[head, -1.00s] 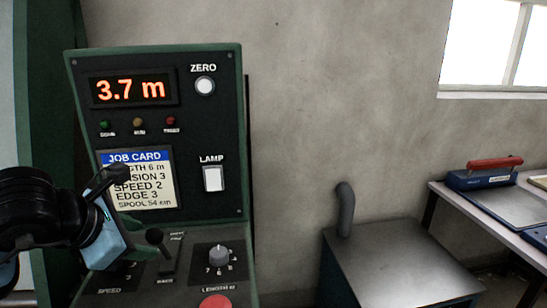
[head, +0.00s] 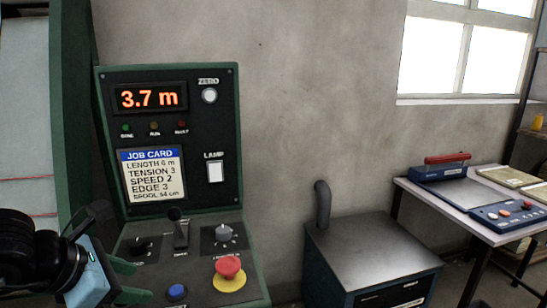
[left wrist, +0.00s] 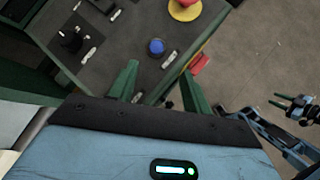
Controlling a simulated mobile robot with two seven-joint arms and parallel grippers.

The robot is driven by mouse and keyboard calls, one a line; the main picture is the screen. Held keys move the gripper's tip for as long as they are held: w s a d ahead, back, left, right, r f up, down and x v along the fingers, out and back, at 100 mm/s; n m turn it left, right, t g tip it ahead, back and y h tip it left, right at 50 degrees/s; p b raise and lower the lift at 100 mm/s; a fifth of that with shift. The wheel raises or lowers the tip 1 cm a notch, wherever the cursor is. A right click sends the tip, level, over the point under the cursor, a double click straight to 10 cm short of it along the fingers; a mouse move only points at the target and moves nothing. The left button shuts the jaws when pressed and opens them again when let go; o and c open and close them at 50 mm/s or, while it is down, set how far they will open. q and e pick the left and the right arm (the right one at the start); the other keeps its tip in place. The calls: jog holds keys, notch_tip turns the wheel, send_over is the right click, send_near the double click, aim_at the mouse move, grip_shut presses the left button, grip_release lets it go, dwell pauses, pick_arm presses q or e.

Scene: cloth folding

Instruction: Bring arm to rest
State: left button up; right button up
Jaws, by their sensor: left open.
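My left gripper (head: 127,281) is at the lower left of the head view, in front of the console's lower panel. Its green fingers also show in the left wrist view (left wrist: 161,88), spread apart with nothing between them. My right arm's gripper (left wrist: 293,107) appears small at the right of the left wrist view; its jaw state is unclear. A black lever (head: 179,230) and a grey knob (head: 224,233) sit on the lower panel.
A red mushroom button (head: 228,267) on a yellow base and a blue button (head: 176,292) are near the left gripper. A dark metal cabinet (head: 370,250) stands right of the console. A bench (head: 440,205) with a blue-and-red device (head: 445,168) stands farther right, under a window.

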pick_arm(q)
jog(key=s+d+f+n+g+h+p, duration=0.1)
jog(key=s+d+f+n+g+h, duration=0.2)
jog(key=d+h, duration=0.45)
jog(key=s+d+n+g+h+p, duration=0.1)
jog(key=s+d+n+h, duration=0.35)
jog(key=d+h, duration=0.3)
jog(key=s+a+f+n+t+y+p, duration=0.1)
jog(key=a+f+n+t+y, duration=0.65)
jog(key=n, duration=0.65)
jog(key=s+a+f+n+t+y+p, duration=0.15)
jog(key=f+n+t+y, duration=0.4)
jog(key=f+n, duration=0.65)
jog(key=s+a+f+n+g+y, duration=0.1)
jog(key=s+f+n+g+y, duration=0.1)
jog(key=s+f+n, duration=0.3)
jog(key=s+a+f+n+g+y, duration=0.1)
jog(key=s+f+n+g+y, duration=0.1)
jog(key=s+f+n+g, duration=0.3)
jog(key=s+f+p, duration=0.1)
jog(key=s+f, duration=0.3)
jog(key=s, duration=0.5)
jog(key=shift+a+f, duration=0.3)
jog(key=shift+a, duration=0.05)
pick_arm(e)
jog(key=w+r+t, duration=0.1)
jog(key=w+r, duration=0.4)
jog(key=r, duration=0.2)
jog(key=shift+d, duration=0.4)
